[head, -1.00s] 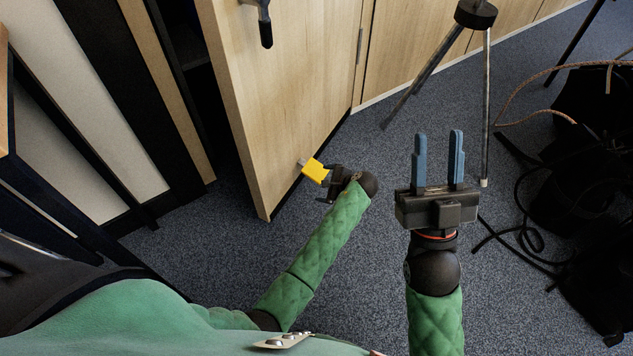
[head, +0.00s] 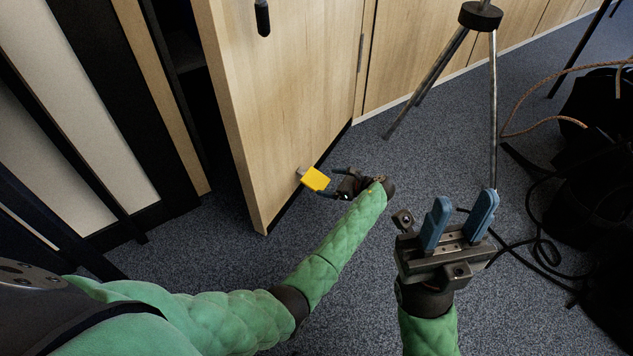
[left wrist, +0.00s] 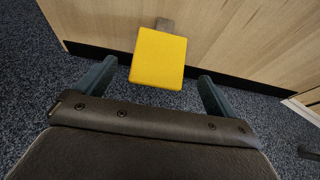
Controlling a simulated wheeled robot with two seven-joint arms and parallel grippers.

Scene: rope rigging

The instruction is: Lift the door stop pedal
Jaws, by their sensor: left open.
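The yellow door stop pedal (head: 316,179) sticks out from the lower part of the wooden door (head: 275,95) on a small grey bracket. In the left wrist view the pedal (left wrist: 158,58) lies centred ahead of my left gripper (left wrist: 152,82), between its two spread blue fingers. My left gripper (head: 341,180) is open, low by the door, close to the pedal; I cannot tell whether a finger touches it. My right gripper (head: 461,216) is open and empty above the carpet, to the right of the pedal.
A tripod-like stand (head: 480,17) with metal legs stands behind my right gripper. Black bags, cables and an orange rope (head: 545,122) lie at the right. Wooden cabinets run along the back. Blue-grey carpet (head: 415,140) is clear between door and stand.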

